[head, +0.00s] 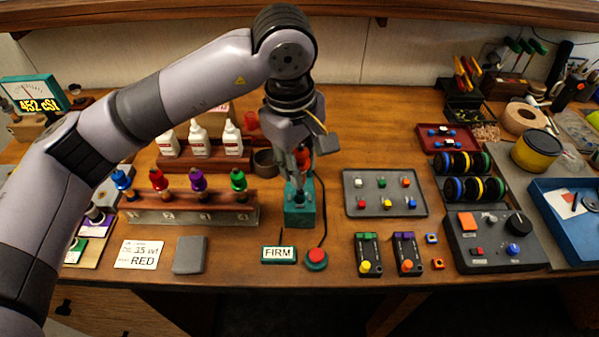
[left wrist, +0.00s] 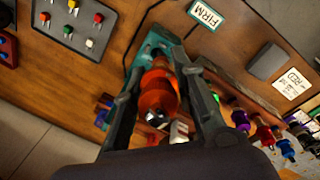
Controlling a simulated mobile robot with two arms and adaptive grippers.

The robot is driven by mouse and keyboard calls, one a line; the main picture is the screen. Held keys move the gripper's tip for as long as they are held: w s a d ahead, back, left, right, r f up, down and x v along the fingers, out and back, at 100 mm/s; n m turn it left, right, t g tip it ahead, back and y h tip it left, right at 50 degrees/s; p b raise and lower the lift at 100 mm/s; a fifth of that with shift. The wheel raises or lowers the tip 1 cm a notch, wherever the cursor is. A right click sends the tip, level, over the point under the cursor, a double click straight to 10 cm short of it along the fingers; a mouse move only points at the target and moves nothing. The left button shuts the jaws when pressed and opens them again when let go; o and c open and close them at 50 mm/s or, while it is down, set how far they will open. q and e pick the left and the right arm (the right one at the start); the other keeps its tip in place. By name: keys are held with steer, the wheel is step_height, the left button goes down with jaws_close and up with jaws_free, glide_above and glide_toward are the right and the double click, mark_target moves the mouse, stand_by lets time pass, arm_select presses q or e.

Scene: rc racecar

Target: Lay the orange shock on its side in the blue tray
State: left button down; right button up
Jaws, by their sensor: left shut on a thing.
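My left gripper (head: 301,165) points down over a teal stand (head: 300,214) near the middle of the bench. It is shut on the orange shock (left wrist: 158,95), which shows between the two fingers in the left wrist view. In the head view only a small orange part of the shock (head: 303,156) shows; the fingers hide most of it. I cannot tell whether its lower end touches the teal stand. The blue tray (head: 573,240) is at the far right edge of the bench, partly cut off by the picture. My right gripper is not in view.
A rack (head: 185,214) with several coloured shocks stands left of the teal stand. A grey tray (head: 386,209) of small coloured parts, spools (head: 462,162) and a control box (head: 492,250) lie between the stand and the blue tray. A red button (head: 316,259) sits in front.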

arm_select(q)
steer(key=s+b, duration=0.3)
steer(key=s, duration=0.8)
step_height(320, 180, up, 8)
steer(key=s+p, duration=0.1)
steer(key=p, duration=0.2)
steer(key=shift+f, duration=0.15)
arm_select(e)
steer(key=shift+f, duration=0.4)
